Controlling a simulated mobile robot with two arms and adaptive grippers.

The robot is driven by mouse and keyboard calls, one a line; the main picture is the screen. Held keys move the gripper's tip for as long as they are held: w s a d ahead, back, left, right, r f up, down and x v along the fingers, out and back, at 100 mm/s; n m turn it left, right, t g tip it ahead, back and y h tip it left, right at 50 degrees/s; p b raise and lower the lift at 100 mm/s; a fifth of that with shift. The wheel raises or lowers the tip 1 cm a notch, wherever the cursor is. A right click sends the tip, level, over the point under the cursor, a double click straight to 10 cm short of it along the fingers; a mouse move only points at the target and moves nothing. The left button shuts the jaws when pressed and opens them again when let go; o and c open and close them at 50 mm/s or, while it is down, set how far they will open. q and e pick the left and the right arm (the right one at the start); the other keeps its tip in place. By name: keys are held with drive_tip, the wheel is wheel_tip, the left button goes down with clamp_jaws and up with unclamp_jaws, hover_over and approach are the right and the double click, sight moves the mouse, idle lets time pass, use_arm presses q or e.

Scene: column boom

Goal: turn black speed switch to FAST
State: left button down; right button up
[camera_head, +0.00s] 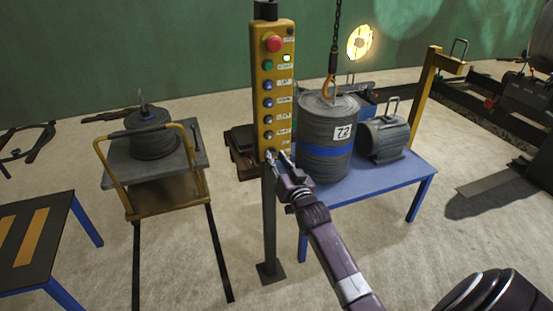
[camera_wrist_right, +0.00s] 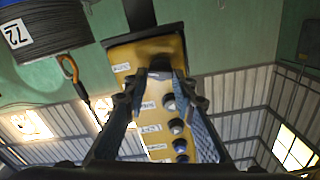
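The yellow control box (camera_head: 258,90) stands upright on a dark post, with a red button, a column of round buttons and small white labels on its face. The black speed switch (camera_wrist_right: 160,64) shows as a dark knob near the box's lower end, which is at the top of the right wrist view. Which way it points I cannot tell. My right gripper (camera_head: 279,155) is at the bottom of the box face, its two fingers apart. In the right wrist view the fingertips (camera_wrist_right: 160,80) lie either side of the knob; contact is unclear. My left gripper is not in view.
A grey cable drum (camera_head: 326,150) marked 72 hangs from a hook and chain right of the box, at the blue table (camera_head: 385,182). A cart (camera_head: 187,147) with a reel stands left.

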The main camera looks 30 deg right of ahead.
clamp_jaws()
drive_tip(key=n+p, duration=0.1)
drive_tip(key=n, duration=0.2)
drive_tip(key=shift+a+r, duration=0.1)
drive_tip(key=n+p, duration=0.1)
drive_tip(key=n, duration=0.1)
drive_tip(key=shift+n, duration=0.3)
drive_tip(key=shift+a+n, duration=0.15)
drive_tip(key=shift+n, duration=3.05)
